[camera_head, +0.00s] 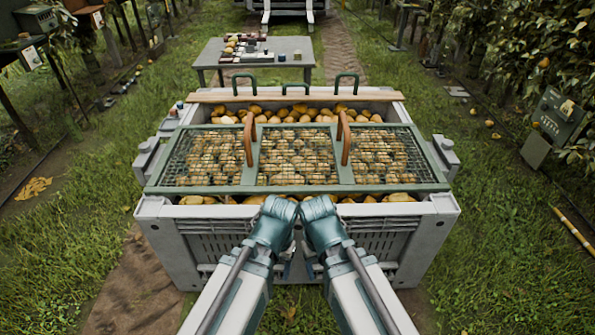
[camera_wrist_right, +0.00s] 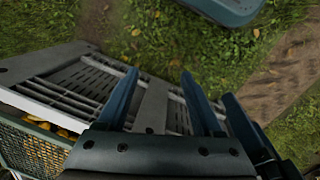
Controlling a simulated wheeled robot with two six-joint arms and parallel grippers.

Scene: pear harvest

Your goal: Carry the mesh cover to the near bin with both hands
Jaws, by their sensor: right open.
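The mesh cover (camera_head: 300,188) is a green-framed rectangle with three wire-mesh panels and two brown arched handles (camera_head: 248,139) (camera_head: 346,138). It lies across the top of the near grey bin (camera_head: 175,240), over the pears. Its green edge and mesh also show at lower left in the right wrist view (camera_wrist_right: 35,150). My left gripper (camera_head: 286,270) and right gripper (camera_head: 312,270) point down side by side in front of the bin's near wall, apart from the handles. The right gripper's blue fingers (camera_wrist_right: 158,75) are spread with nothing between them. The left gripper's fingers are mostly hidden behind its wrist.
A wooden plank (camera_head: 295,96) and green handles (camera_head: 348,82) are at the bin's far edge. A grey table (camera_head: 210,57) with small items stands behind it.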

